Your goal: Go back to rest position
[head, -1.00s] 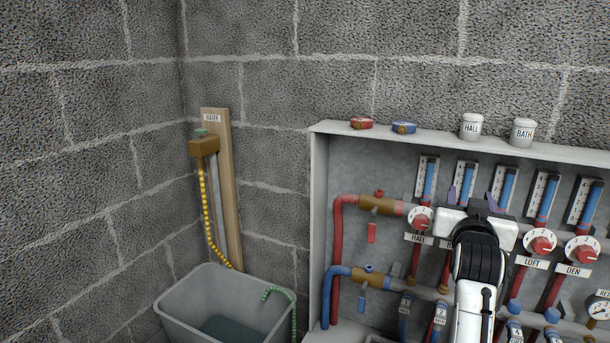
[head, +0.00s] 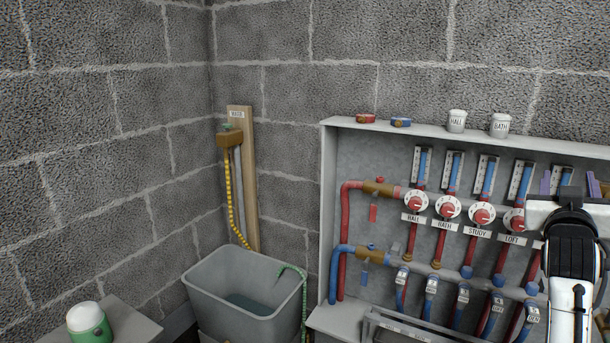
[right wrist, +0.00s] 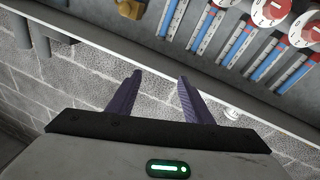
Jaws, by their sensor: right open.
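My right gripper (head: 569,184) is at the right of the head view, in front of the manifold cabinet (head: 327,215). Its purple fingers stand apart and also show in the right wrist view (right wrist: 160,98), with nothing between them. The cabinet holds a red pipe (head: 345,235), a blue pipe (head: 337,275) and several red and white dials, among them the HALL dial (head: 416,202) and the STUDY dial (head: 482,213). My right arm hides part of the cabinet's right side. My left gripper is out of view.
A grey tub (head: 215,288) with dark water stands left of the cabinet, below a wooden board (head: 250,190) with a yellow hose (head: 229,200). A green and white canister (head: 89,325) stands at lower left. Two white pots, HALL (head: 457,121) and BATH (head: 500,125), stand on the cabinet's top.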

